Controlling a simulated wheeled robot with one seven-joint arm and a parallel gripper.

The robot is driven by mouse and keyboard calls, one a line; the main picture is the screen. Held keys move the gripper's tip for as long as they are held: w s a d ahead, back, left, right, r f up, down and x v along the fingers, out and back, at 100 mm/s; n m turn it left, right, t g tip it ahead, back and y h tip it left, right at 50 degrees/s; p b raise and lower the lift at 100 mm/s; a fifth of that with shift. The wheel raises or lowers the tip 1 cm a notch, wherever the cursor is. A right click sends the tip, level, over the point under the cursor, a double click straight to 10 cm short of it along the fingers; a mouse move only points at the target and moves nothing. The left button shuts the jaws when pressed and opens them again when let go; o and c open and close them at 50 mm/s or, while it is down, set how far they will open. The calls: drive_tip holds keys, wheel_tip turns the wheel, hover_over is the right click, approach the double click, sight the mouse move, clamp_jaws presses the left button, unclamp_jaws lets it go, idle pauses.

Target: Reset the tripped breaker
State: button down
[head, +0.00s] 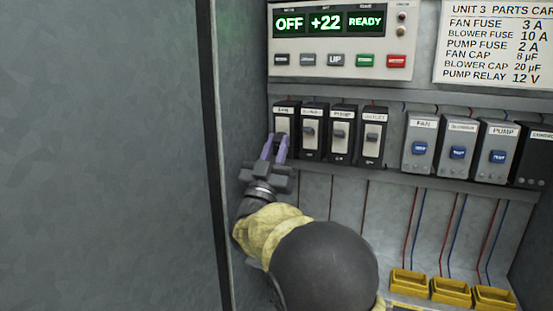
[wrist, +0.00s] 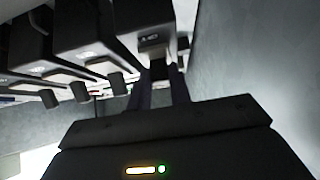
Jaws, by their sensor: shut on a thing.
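A row of black breakers with pale switch plates stands on the shelf in the head view. The leftmost breaker (head: 285,112) has a label that I read only doubtfully as "FAN". My gripper (head: 277,141) is at its front, with purple fingers shut on its lever; the fingers hide most of the lever. In the wrist view, the lever (wrist: 158,68) sits between my fingertips, under the dark breaker body (wrist: 140,18). To its right are the second breaker (head: 313,116), the pump breaker (head: 342,118) and a fourth breaker (head: 375,120), their levers projecting. Which lever is tripped, I cannot tell.
Above, a control panel (head: 340,75) reads OFF, +22 and READY. A parts card (head: 490,40) hangs at right. Grey modules with blue parts, including the fan module (head: 420,135), stand to the right. Yellow trays (head: 408,281) sit low. A grey wall (head: 110,150) is close on the left.

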drive_tip(key=shift+f+t+b, duration=0.3)
drive_tip(key=shift+b, duration=0.3)
drive_tip(key=shift+r, duration=0.15)
drive_tip(key=c, duration=1.3)
unclamp_jaws()
drive_tip(key=b+v, duration=0.7)
drive_tip(key=v, duration=1)
drive_tip(key=shift+s, duration=0.1)
